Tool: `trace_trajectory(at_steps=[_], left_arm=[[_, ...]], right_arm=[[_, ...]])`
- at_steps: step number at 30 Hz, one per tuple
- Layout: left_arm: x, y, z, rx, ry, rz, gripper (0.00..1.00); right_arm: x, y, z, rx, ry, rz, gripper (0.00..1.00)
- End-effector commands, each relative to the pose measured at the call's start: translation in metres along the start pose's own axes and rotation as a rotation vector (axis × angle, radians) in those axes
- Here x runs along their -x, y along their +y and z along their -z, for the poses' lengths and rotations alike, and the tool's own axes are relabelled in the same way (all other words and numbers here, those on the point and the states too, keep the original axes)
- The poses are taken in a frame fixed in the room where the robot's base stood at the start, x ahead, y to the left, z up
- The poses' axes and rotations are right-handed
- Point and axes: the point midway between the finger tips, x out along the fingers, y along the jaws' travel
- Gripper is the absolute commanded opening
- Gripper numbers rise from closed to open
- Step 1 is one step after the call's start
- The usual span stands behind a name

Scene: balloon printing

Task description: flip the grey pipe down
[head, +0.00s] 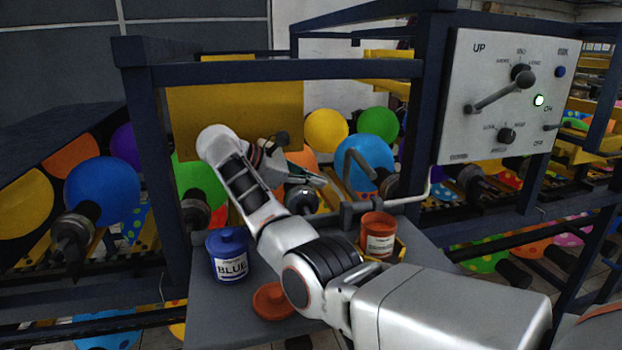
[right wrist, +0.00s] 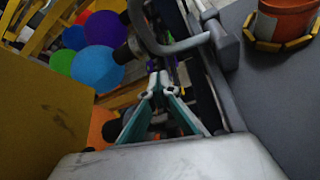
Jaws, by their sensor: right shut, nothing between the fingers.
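The grey pipe (head: 348,172) stands up from the far edge of the grey table in the head view, with its bent end raised and hooked over to the right. In the right wrist view the pipe (right wrist: 182,46) curves across the top, just beyond the fingertips, joined to a grey block at its right. My right gripper (head: 321,181) is left of the pipe, apart from it as far as I can tell. Its teal fingers (right wrist: 159,80) meet at the tips with nothing between them. My left gripper is not in view.
A blue pot (head: 229,262) and an orange lid (head: 270,302) stand on the grey table (head: 215,315). An orange pot (head: 378,228) sits in a yellow holder near the pipe. A control panel (head: 490,125) hangs at right. A dark frame bar (head: 280,71) crosses above my arm.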

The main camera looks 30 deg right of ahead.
Motion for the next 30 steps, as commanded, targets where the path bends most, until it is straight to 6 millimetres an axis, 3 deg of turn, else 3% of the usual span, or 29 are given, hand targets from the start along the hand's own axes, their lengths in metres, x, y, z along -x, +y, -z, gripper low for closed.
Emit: trace_trajectory(at_steps=[6,12,30], left_arm=[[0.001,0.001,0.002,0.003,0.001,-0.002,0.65],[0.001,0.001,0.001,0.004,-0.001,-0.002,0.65],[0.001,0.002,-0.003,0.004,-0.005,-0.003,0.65]], right_arm=[[-0.038,0.000,-0.001,-0.001,-0.003,0.001,0.00],[-0.056,0.000,-0.001,0.000,-0.003,-0.001,0.00],[-0.061,0.001,-0.003,0.000,0.000,-0.001,0.00]])
